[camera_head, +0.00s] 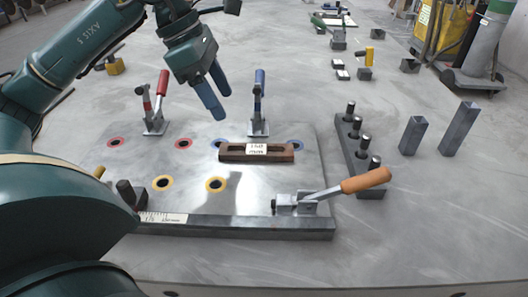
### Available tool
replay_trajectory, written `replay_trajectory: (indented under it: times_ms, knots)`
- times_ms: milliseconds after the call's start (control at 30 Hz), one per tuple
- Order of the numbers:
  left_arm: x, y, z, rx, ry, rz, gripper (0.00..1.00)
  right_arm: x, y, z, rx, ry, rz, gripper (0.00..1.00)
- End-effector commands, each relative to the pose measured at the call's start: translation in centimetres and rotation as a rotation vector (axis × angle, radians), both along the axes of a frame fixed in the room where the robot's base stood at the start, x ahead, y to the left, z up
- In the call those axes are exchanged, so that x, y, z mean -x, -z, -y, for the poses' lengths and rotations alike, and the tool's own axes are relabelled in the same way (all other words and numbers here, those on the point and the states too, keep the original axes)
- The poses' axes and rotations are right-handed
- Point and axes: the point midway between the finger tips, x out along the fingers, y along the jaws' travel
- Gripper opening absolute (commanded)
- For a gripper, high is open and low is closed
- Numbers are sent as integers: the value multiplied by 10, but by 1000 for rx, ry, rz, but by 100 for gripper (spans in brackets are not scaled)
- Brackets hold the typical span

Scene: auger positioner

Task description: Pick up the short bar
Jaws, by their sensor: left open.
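Two grey square hollow bars stand upright at the right, beyond the plate; the shorter bar (412,136) is left of the taller bar (459,129). A brown slotted bar (229,153) with a white label lies on the metal plate (225,227). My left gripper (218,97) is open and empty, with blue fingers pointing down above the plate's back part. It is up and left of the brown bar and well left of the upright bars. My right gripper is out of view.
A red-handled clamp (161,84), a blue-handled clamp (259,83) and an orange-handled clamp (365,180) are on the plate. A dark rail with several pegs (358,163) stands between plate and upright bars. A yellow cart (445,32) is at the back right.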

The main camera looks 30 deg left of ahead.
Motion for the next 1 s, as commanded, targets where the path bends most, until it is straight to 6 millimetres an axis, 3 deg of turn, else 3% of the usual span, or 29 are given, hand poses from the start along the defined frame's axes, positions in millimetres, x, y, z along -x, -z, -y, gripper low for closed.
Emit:
replay_trajectory:
  times_ms: [100, 300, 567, 833, 1000]
  knots:
    - [-4, 26, 9, 1, 4, -6, 62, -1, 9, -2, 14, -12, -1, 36]
    - [-11, 54, 21, 5, 4, -4, 62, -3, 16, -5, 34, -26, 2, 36]
    - [-15, 67, 27, 7, 5, -4, 62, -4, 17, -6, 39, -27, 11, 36]
    - [-27, 101, 44, 7, 4, -5, 62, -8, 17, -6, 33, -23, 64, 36]
    - [-28, 107, 46, 6, 3, -2, 62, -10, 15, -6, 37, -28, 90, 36]
